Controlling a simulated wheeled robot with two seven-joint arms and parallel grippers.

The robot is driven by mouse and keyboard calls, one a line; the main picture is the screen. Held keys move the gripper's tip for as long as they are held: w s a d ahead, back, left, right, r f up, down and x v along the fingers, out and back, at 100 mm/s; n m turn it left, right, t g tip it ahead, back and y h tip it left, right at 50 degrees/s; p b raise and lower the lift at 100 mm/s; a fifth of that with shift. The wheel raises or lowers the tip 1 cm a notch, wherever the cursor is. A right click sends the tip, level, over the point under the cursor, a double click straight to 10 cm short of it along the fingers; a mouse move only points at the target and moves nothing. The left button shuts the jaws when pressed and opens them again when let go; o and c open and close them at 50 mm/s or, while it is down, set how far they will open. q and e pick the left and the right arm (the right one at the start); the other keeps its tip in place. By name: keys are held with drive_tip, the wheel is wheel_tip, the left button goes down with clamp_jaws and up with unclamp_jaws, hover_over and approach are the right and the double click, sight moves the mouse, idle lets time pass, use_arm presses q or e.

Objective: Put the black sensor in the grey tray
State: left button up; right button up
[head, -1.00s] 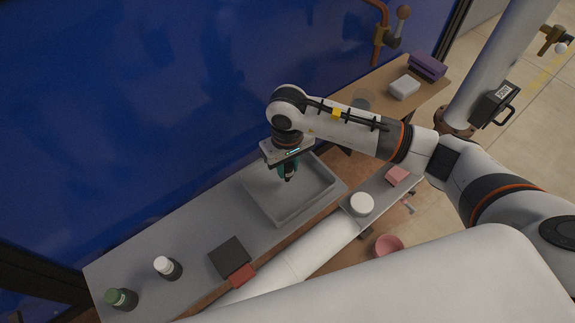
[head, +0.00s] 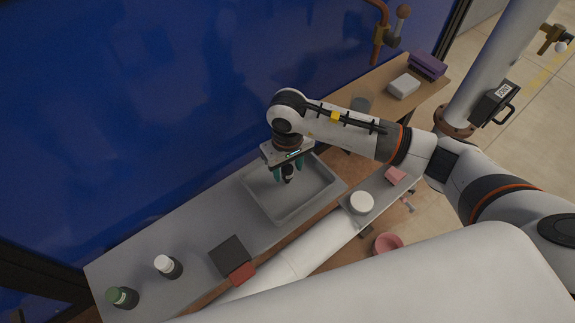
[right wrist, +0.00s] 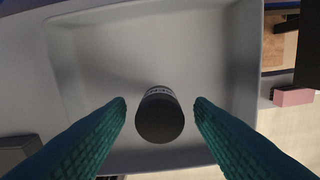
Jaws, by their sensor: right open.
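The grey tray (head: 262,207) sits on the long grey bench, with a flat floor and raised walls. My right gripper (head: 288,178) is over the tray, pointing down, with its teal fingers open. The black sensor (right wrist: 160,117), a short dark cylinder with white print on its side, is between the two fingertips in the right wrist view, with a gap on each side. The sensor is inside the tray's outline; I cannot tell for sure whether its base rests on the tray floor. In the head view it shows as a small dark shape under the gripper. My left gripper is not in view.
A dark flat box (head: 230,256) and a red block (head: 242,274) lie left of the tray. A white-capped bottle (head: 168,267) and a green-capped bottle (head: 122,298) stand at the far left. A white round container (head: 361,203) is to the right. A blue wall runs behind.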

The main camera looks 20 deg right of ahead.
sight(287, 168)
wheel_tip(287, 168, up, 12)
drive_tip(key=b, duration=0.2)
drive_tip(key=shift+b, duration=0.35)
drive_tip(key=shift+f, duration=0.15)
